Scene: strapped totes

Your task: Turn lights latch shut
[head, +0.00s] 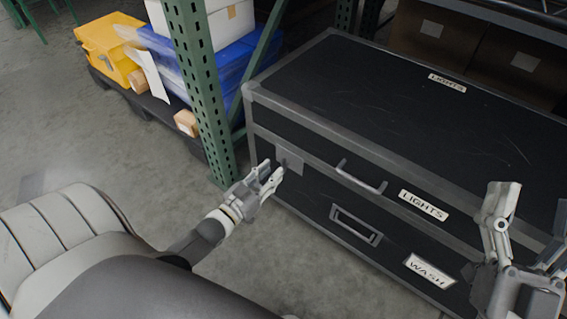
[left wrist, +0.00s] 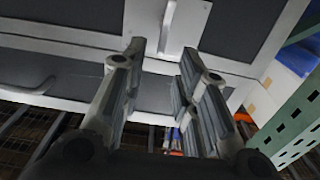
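The black lights case (head: 400,100) has grey metal edges and "LIGHTS" labels on its lid and front. Its latch (head: 287,160) is a pale plate on the upper left of the front. In the left wrist view the latch plate (left wrist: 187,22) carries a narrow lever (left wrist: 167,27), pointing roughly along the picture's vertical. My left gripper (head: 271,170) is close in front of the latch, its fingers apart and nothing between them. In the left wrist view the lever lies beyond the fingertips (left wrist: 162,52). Contact cannot be told. My right gripper (head: 528,228) is open and empty at the right.
A bar handle (head: 362,178) sits on the case front, with a "WASH" label (head: 430,269) lower down. A green rack post (head: 200,85) stands left of the case. Yellow (head: 108,45) and blue totes (head: 220,62) are behind it. Bare floor lies at left.

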